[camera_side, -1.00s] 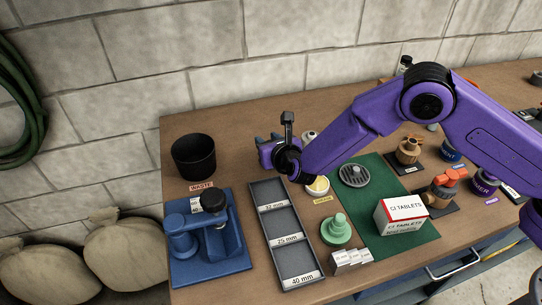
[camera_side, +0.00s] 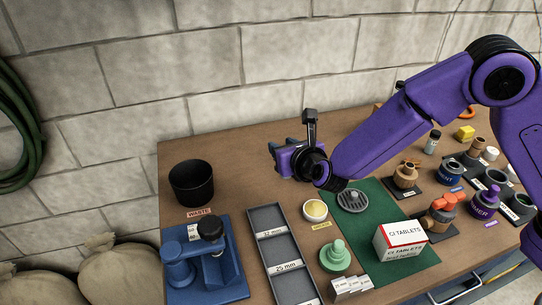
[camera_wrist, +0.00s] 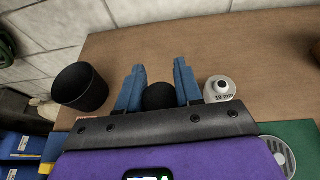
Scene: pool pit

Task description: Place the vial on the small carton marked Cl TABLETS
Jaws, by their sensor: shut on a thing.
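My gripper (camera_wrist: 159,68) has blue fingers on either side of a black round-topped thing (camera_wrist: 158,97) in the wrist view. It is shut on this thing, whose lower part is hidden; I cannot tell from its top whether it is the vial. In the side view my gripper (camera_side: 284,160) is over the back of the bench, behind and left of the carton. The white carton marked Cl TABLETS (camera_side: 400,242), with a red-edged top, stands upright on the green mat (camera_side: 372,212). A small dark-capped bottle (camera_side: 432,143) stands at the back right.
A black waste bin (camera_side: 192,184), a blue press (camera_side: 205,262) and a grey sorting tray (camera_side: 250,225) are left. A green knobbed piece (camera_side: 336,256) and small white boxes (camera_side: 350,287) are near the carton. A white 19 mm piece (camera_wrist: 220,88) is beside my gripper.

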